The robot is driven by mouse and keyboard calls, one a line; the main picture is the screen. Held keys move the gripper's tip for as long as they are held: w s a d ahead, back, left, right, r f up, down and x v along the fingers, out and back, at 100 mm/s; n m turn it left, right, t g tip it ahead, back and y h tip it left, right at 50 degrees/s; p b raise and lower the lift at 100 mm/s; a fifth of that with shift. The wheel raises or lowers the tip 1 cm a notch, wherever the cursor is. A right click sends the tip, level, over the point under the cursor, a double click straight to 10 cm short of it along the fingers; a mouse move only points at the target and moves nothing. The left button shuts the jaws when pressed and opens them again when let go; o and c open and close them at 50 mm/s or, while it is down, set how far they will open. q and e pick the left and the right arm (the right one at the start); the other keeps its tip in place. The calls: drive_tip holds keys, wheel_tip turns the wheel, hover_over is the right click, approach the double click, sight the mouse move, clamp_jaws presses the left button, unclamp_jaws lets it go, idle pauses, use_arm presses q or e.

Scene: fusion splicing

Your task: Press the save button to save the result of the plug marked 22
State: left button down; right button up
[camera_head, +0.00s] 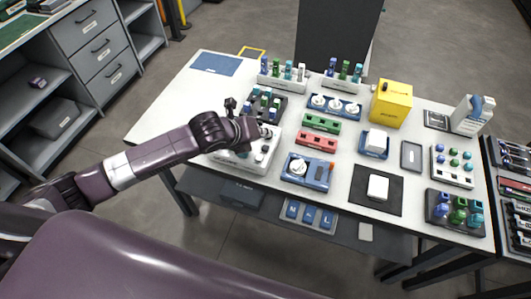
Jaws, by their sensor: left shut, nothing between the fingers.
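My left arm reaches in from the left over the white table (160,118). My left gripper (258,131) is shut and empty, low over a white panel with round knobs or buttons (255,158). The arm's wrist hides part of this panel. I cannot read which button is the save button. Small blue, teal and green plugs stand in racks, but the number 22 is not legible on any of them. My right gripper is not in view.
Behind the gripper is a dark tray of plugs (281,101). Right of it lie a red block (317,141), a green block (322,122) and a blue device (306,174). A yellow box (391,103) stands at the back. The table's left end is mostly clear.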

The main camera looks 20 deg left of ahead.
sight(264, 149)
use_arm(q)
drive_tip(key=shift+f+b, duration=0.3)
drive_tip(key=shift+f, duration=0.65)
drive_tip(key=shift+f+b, duration=0.35)
drive_tip(key=shift+f, duration=0.5)
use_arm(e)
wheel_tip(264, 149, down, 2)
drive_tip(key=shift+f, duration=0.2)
use_arm(q)
drive_tip(key=shift+f, duration=0.15)
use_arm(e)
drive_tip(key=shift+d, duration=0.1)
use_arm(q)
drive_tip(key=shift+f, duration=0.25)
drive_tip(key=shift+f, duration=0.5)
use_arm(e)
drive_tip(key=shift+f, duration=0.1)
use_arm(q)
drive_tip(key=shift+r+p, duration=0.9)
drive_tip(key=shift+p, duration=0.1)
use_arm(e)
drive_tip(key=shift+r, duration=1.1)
